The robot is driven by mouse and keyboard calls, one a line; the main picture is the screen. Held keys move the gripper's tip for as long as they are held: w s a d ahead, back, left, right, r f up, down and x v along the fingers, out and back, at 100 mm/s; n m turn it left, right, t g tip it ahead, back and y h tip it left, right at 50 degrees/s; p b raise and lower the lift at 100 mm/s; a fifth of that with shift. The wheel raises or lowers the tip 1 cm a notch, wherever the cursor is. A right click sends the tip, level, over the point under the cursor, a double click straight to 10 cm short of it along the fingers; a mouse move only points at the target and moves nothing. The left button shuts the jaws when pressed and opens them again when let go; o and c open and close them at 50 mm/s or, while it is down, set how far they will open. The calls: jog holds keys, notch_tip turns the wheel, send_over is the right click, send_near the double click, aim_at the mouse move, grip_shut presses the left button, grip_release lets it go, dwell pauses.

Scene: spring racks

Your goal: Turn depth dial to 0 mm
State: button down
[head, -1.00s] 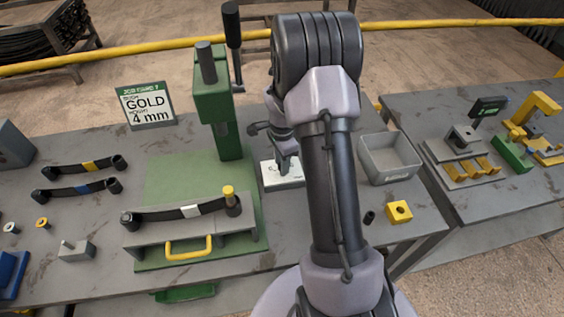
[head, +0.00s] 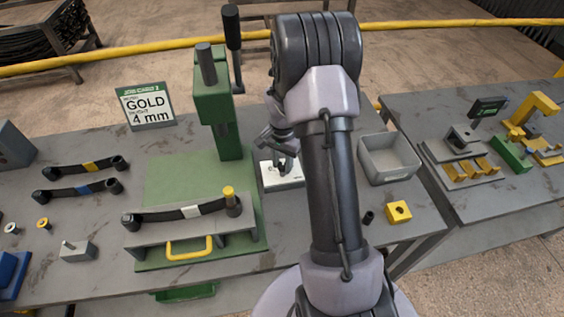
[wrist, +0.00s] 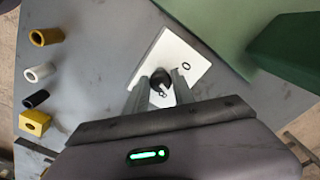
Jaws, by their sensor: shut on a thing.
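The depth dial (wrist: 158,80) is a small dark knob on a white plate (wrist: 192,54) with black printed marks, partly hidden by my fingers. A round mark like a 0 shows on the plate to the right of the knob. I cannot read where the dial points. In the head view the white plate (head: 283,183) lies on the bench right of the green press. My gripper (wrist: 162,84) is shut on the dial, one finger on each side. It also shows above the plate in the head view (head: 281,166), partly hidden by my arm.
The green press (head: 212,105) stands left of the plate, and a grey bin (head: 390,160) stands to the right. A sign (head: 147,107) reads GOLD 4 mm. A yellow block (head: 399,211) and a black ring (head: 369,216) lie at the front right.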

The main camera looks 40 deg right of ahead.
aim_at(283, 166)
jog(key=n+p, duration=0.1)
jog(key=n, duration=0.5)
jog(key=shift+s, duration=0.1)
jog(key=n+p, duration=0.1)
jog(key=n, duration=0.6)
jog(key=shift+d, duration=0.15)
jog(key=shift+n, duration=0.3)
jog(key=c, duration=1.1)
grip_release()
jog(key=shift+o, duration=0.2)
notch_tip(283, 166, up, 18)
jog(key=p, duration=0.4)
jog(key=shift+f, duration=0.25)
